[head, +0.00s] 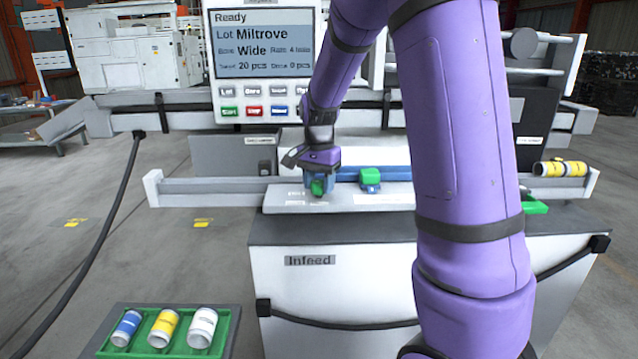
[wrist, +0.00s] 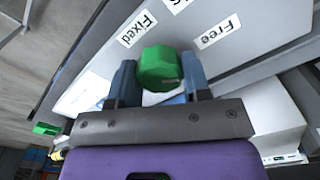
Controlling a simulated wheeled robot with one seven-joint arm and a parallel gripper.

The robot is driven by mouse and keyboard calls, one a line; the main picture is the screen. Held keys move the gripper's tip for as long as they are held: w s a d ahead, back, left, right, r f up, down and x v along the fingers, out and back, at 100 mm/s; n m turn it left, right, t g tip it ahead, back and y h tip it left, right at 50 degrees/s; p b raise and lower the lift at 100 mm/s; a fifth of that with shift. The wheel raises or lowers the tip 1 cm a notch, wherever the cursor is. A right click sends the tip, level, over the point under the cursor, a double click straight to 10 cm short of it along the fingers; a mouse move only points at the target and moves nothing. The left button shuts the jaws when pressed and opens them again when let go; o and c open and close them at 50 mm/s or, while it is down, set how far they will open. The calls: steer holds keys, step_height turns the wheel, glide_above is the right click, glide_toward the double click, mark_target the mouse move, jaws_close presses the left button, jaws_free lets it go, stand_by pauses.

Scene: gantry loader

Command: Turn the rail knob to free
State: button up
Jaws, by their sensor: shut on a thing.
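The green rail knob (wrist: 160,65) sits between the two blue-grey fingers of my gripper (wrist: 160,88) in the wrist view. The fingers are shut on its sides. A "Fixed" label (wrist: 137,29) lies up and left of the knob, and a "Free" label (wrist: 219,31) lies up and right. A small mark shows on the knob, but I cannot tell which label it points to. In the head view my gripper (head: 319,182) reaches down over the knob (head: 318,188) on the white rail plate (head: 285,199), hiding part of it.
Another green block (head: 371,176) on a blue base stands just right of my gripper. A control panel (head: 267,109) stands behind. A green tray (head: 226,343) with blue, yellow and white cylinders is at front left. Yellow cylinders (head: 560,168) lie at the right.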

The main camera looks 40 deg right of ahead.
mark_target(319, 182)
steer(key=o, duration=0.9)
steer(key=shift+o, duration=0.2)
steer(key=shift+r, duration=0.1)
step_height(319, 182, up, 11)
stand_by(0.3)
